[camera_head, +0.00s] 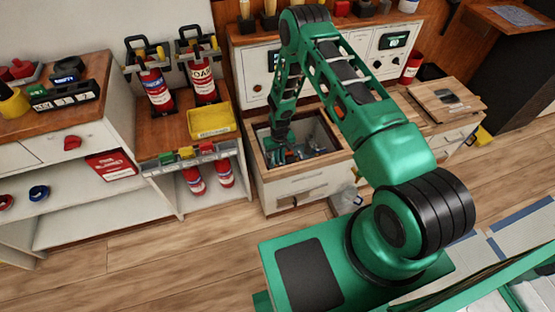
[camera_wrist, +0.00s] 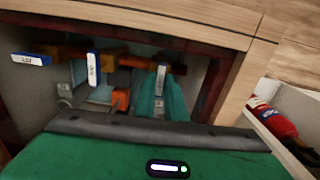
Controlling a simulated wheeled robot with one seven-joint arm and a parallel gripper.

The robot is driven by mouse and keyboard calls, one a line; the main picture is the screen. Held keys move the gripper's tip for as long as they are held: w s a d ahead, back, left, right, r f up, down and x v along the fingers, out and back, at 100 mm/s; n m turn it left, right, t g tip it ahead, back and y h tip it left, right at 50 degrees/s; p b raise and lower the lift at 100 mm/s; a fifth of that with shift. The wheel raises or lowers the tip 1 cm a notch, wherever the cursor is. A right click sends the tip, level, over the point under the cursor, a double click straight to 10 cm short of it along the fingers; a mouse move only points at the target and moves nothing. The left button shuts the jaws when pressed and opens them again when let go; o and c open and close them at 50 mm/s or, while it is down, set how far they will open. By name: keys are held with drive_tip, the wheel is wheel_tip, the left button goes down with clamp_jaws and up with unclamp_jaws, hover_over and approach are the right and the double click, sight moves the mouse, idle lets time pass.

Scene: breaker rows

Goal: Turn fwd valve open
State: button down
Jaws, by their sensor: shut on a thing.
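An open wooden box (camera_head: 263,160) holds a row of orange valves with blue-and-white levers. The right lever (camera_wrist: 160,78) also points lengthwise, between my green fingers. I cannot read the lever labels surely, so I cannot tell which is fwd. My gripper (camera_wrist: 162,98) is shut on the right lever; its fingers partly hide that valve. In the head view, my gripper (camera_head: 281,138) reaches down into the box.
A yellow bin (camera_head: 210,120) and red extinguishers (camera_head: 203,84) stand on the shelf left of the box. A panel (camera_head: 258,72) with gauges rises behind it. A red extinguisher (camera_wrist: 272,122) shows at right in the wrist view. The box walls closely surround my fingers.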

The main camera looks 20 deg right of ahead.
drive_tip(key=shift+w+r+m, duration=0.1)
drive_tip(key=shift+w+m, duration=0.05)
drive_tip(key=shift+m, duration=0.15)
drive_tip(key=c, duration=1.8)
unclamp_jaws()
wheel_tip(320, 180, up, 11)
drive_tip(key=shift+f, duration=0.2)
